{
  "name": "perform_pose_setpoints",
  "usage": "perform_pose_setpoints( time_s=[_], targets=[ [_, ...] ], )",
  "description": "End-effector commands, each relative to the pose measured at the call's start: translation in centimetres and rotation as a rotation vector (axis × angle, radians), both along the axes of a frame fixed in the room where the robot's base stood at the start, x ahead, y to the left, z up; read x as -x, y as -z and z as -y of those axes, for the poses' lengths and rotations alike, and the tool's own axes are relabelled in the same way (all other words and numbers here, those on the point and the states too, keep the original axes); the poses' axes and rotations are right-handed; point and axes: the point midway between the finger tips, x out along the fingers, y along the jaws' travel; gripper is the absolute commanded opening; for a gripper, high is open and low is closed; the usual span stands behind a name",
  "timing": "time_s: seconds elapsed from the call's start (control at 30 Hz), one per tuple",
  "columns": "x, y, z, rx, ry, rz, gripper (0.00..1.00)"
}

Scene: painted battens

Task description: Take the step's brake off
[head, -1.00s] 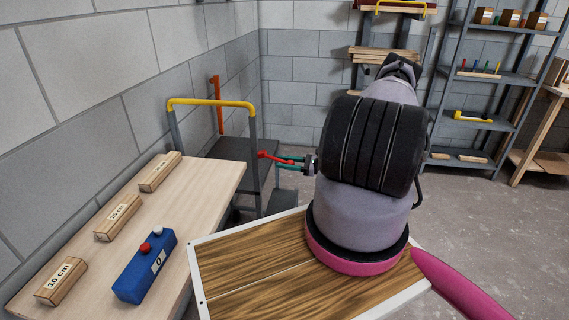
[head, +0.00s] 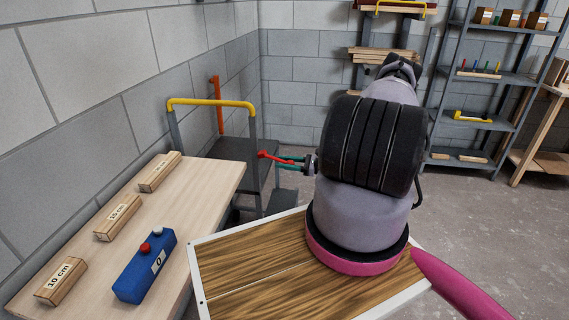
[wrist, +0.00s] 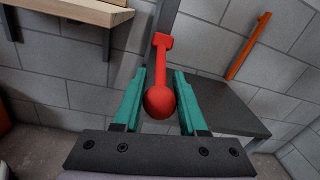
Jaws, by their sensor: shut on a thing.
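The step (head: 258,178) is a dark grey platform with a yellow-topped handrail (head: 210,103), standing by the wall beyond the workbench. Its red brake lever (head: 268,155) sticks out from near the handrail post towards my gripper (head: 287,163). In the wrist view the lever (wrist: 160,65) runs upright, slightly tilted, with a round red knob (wrist: 160,103) at its near end. The teal fingers of my gripper (wrist: 160,78) stand either side of the knob and are shut on it. The step's platform (wrist: 225,107) shows at the right there. The step's lower parts are partly hidden.
A wooden-topped surface (head: 250,262) lies below my arm. An orange bar (head: 217,105) is at the wall. Shelves (head: 485,77) stand at back right.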

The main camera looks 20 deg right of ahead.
Motion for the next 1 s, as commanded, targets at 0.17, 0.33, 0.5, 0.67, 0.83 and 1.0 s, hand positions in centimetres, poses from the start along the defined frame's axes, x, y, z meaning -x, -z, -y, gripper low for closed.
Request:
perform_pose_setpoints(
  time_s=[0.17,0.33,0.5,0.67,0.83,1.0],
  targets=[
    [0.1,0.0,0.1,0.0,0.0,-0.001,0.0],
    [0.1,0.0,0.1,0.0,0.0,-0.001,0.0],
    [0.1,0.0,0.1,0.004,0.0,-0.003,0.0],
    [0.1,-0.3,0.2,0.031,0.0,-0.021,0.0],
    [0.2,-1.2,0.3,0.102,-0.002,-0.068,0.0],
    [0.3,-2.5,0.4,0.216,-0.003,-0.142,0.0]
  ],
)
